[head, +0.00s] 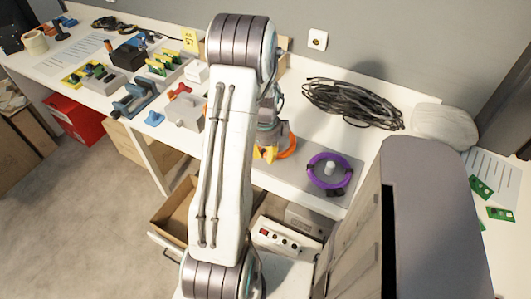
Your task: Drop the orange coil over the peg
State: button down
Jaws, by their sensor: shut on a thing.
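My gripper (266,154), with yellow fingers, hangs over the front part of the table, partly hidden behind my arm. It is shut on the orange coil (289,149), of which only the right part shows. A short white peg (330,168) stands to the right on a grey board (349,184). A purple coil (313,174) lies around this peg. The orange coil is to the left of the peg and apart from it. Its height above the board is hard to tell.
A black cable bundle (352,103) lies behind the peg, with a pale rounded object (445,124) to its right. Green circuit boards (500,214) lie at the right. Blue clamps and blocks crowd the table's left. An open drawer (172,222) is below.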

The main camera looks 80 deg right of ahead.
jog(key=shift+f+b, duration=1.3)
jog(key=shift+f, duration=0.3)
jog(key=c, duration=1)
grip_release()
jog(key=shift+r, duration=0.1)
jog(key=r, duration=1.2)
jog(key=shift+a, duration=0.25)
